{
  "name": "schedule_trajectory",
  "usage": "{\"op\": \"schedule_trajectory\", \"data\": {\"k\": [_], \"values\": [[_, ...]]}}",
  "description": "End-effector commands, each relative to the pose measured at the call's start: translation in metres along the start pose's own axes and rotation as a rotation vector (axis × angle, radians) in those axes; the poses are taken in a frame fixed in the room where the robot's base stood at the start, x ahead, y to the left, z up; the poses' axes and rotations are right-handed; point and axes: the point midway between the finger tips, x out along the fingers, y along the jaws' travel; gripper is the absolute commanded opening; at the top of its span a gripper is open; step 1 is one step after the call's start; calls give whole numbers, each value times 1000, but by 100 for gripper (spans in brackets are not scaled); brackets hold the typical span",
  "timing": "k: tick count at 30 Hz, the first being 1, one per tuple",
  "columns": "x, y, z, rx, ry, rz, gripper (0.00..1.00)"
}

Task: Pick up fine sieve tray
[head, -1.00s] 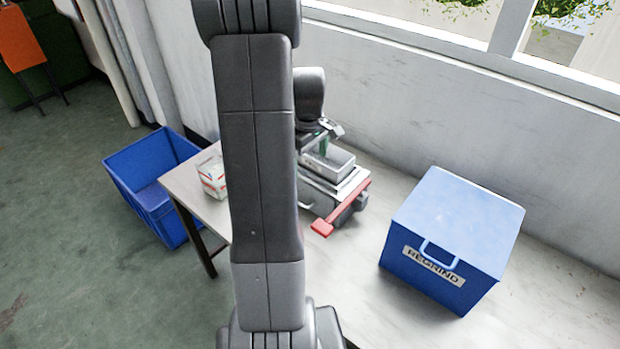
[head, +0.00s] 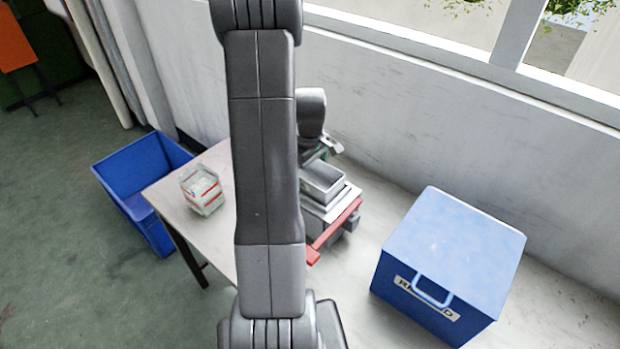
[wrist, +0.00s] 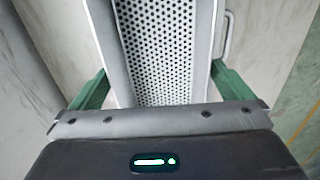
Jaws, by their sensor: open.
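The fine sieve tray (head: 322,183) is a grey metal box with an open top, sitting on a machine on the table. In the wrist view its perforated floor (wrist: 165,45) fills the upper middle, with plain side walls. My gripper (wrist: 160,88) is open, its green fingers at the left and right of the tray, one outside each wall. I cannot tell whether they touch it. In the head view my arm hides part of the machine and most of the gripper.
The machine (head: 345,215) has a red lever or bar at its front. A blue lidded box (head: 450,250) stands to the right. A clear container with red marks (head: 202,190) stands at the left of the table (head: 165,190). An open blue crate (head: 125,165) is on the floor.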

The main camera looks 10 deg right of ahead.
Motion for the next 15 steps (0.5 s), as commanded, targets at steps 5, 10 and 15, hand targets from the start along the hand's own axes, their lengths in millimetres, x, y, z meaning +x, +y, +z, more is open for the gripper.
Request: {"op": "schedule_trajectory", "data": {"k": [5, 10, 15], "values": [[0, 0, 0, 0, 0, 0, 74], [0, 0, 0, 0, 0, 0, 56], [-2, 0, 0, 0, 0, 1, 56]]}}
